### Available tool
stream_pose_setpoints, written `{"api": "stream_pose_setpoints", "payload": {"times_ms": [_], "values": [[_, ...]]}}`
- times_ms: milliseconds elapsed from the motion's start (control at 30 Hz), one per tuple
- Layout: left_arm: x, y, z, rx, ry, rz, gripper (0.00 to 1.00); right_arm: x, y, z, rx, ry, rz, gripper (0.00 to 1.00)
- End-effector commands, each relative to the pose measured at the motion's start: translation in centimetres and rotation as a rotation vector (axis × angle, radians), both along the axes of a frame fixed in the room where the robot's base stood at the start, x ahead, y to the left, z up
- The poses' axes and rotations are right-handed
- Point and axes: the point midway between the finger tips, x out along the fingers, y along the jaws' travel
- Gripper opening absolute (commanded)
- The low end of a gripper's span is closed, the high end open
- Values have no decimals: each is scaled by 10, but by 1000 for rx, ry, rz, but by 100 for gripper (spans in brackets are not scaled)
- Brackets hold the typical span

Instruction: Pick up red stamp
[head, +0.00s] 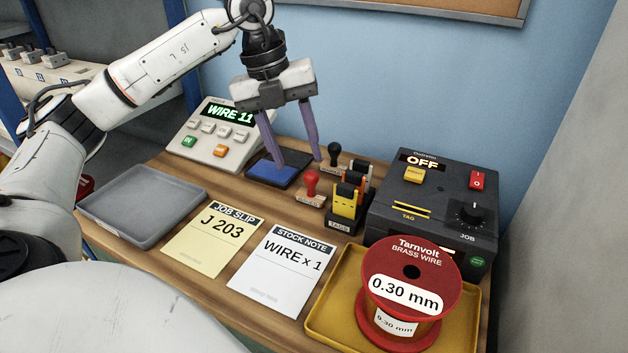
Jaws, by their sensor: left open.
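The red stamp (311,187) stands upright on the bench, with a round red handle on top and a pale base. My left gripper (299,162) points down with its two purple fingers spread open and nothing between them. Its fingertips are above and behind the red stamp, over the blue ink pad (277,170) and close to a black-handled stamp (334,152). The gripper appears apart from the red stamp. My right gripper is not in the picture.
A tag holder (341,222) stands right of the red stamp, beside a dark machine (425,225). A keypad box (207,140), grey tray (118,233), job slip (213,240), stock note (279,272) and wire spool (408,262) on a yellow tray (325,312) crowd the bench.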

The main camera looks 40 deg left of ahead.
Motion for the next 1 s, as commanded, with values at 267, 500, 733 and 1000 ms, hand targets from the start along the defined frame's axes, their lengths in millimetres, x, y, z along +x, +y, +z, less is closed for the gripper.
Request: {"api": "stream_pose_setpoints", "payload": {"times_ms": [267, 500, 733, 1000], "values": [[14, -5, -26, -2, 2, -1, 45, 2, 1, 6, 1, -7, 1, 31], [21, -9, -52, 0, 1, 0, 45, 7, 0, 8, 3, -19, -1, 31], [21, -9, -53, 0, 0, 0, 45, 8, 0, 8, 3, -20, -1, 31], [21, -9, -53, 0, 0, 0, 1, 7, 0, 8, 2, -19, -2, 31]]}}
